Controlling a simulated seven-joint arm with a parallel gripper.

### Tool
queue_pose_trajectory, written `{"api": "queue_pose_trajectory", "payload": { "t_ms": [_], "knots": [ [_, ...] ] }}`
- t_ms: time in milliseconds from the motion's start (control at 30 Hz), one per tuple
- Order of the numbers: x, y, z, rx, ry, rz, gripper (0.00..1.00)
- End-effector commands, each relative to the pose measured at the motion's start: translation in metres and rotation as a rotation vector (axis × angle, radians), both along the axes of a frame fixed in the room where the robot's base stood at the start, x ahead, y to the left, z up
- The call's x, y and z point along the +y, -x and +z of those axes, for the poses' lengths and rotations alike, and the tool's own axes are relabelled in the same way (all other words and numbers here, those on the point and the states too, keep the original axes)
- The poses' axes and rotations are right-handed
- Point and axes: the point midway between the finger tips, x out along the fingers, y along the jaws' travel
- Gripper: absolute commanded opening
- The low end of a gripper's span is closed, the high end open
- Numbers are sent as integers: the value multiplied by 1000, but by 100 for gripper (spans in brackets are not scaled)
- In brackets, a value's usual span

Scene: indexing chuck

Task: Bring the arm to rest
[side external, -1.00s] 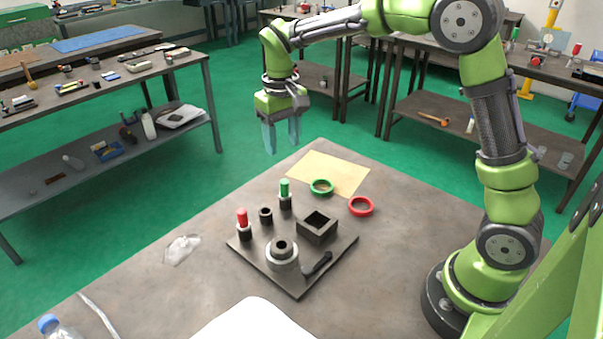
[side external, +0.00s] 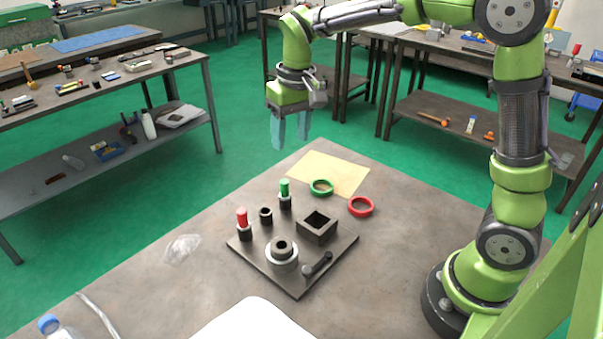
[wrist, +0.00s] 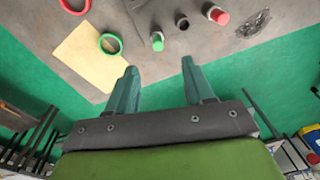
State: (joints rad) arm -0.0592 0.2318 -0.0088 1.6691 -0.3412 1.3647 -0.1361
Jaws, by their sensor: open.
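My gripper (side external: 290,130) is open and empty, raised in the air above the far edge of the table (side external: 385,260). Its fingers point down and touch nothing. In the wrist view my gripper (wrist: 158,82) also shows two separate fingers with nothing between them. Below and nearer the camera lies a dark fixture plate (side external: 298,288). It carries a chuck (side external: 282,256) with a grey ring, a dark square box (side external: 317,228), a black handle (side external: 318,264), a red-topped peg (side external: 242,222), a green-topped peg (side external: 285,192) and a small black sleeve (side external: 266,216).
A green ring (side external: 321,188) lies on a tan sheet (side external: 335,172); a red ring (side external: 361,207) lies beside it. A crumpled clear bag (side external: 182,249) and a bottle (side external: 55,328) are at the left. Benches stand behind; the air around my gripper is clear.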

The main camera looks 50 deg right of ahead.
Motion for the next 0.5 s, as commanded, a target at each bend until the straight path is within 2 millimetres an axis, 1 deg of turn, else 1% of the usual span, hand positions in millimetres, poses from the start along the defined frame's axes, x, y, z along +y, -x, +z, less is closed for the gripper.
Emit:
{"api": "queue_pose_trajectory", "payload": {
  "t_ms": [33, 167, 233, 400, 500],
  "knots": [
    [0, 17, 7, -38, -17, -10, 52],
    [3, 56, 18, -141, -62, -39, 52],
    [3, 79, 23, -202, -86, -59, 52],
    [4, 132, 26, -346, -140, -107, 52],
    [4, 156, 25, -416, -162, -126, 52]
  ]
}}
